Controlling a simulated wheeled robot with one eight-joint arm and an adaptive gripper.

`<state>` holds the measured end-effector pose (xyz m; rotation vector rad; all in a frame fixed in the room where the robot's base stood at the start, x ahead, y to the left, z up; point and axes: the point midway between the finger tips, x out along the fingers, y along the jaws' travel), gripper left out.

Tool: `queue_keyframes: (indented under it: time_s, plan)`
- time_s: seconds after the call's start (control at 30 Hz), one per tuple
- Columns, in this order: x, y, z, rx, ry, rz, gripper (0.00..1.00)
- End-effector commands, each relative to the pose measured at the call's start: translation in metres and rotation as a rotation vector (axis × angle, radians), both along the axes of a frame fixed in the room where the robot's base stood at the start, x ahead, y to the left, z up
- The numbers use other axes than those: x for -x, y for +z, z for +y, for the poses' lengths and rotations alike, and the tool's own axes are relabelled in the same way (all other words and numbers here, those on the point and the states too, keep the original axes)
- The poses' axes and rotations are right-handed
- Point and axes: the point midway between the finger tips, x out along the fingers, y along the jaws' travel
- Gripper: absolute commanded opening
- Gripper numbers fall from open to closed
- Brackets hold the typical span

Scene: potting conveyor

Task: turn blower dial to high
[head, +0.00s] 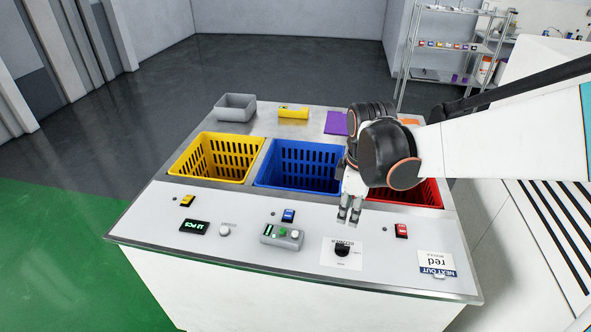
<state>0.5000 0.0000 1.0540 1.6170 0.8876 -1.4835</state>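The blower dial (342,249) is a black knob on a white label plate (329,259) on the sloped front panel. The plate's small print and the dial's setting are too small to read. My gripper (349,215) hangs just behind and above the dial, apart from it, with its fingers pointing down to the panel. A narrow gap shows between the two fingertips, and nothing is held between them.
Yellow (184,169), blue (265,176) and red (425,203) baskets stand behind the panel. A grey button box (269,239) sits left of the dial. The panel around the dial is clear.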

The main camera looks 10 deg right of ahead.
Motion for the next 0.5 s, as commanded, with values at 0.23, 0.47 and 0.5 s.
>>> queue_keyframes:
  time_s: [0.23,0.47,0.5]
  plan:
    - [-0.017,-0.012,0.000,0.008,0.159,0.078,0.32]
    - [-0.018,-0.032,0.000,0.008,0.182,0.089,0.32]
    - [-0.019,-0.038,0.000,0.007,0.181,0.089,0.32]
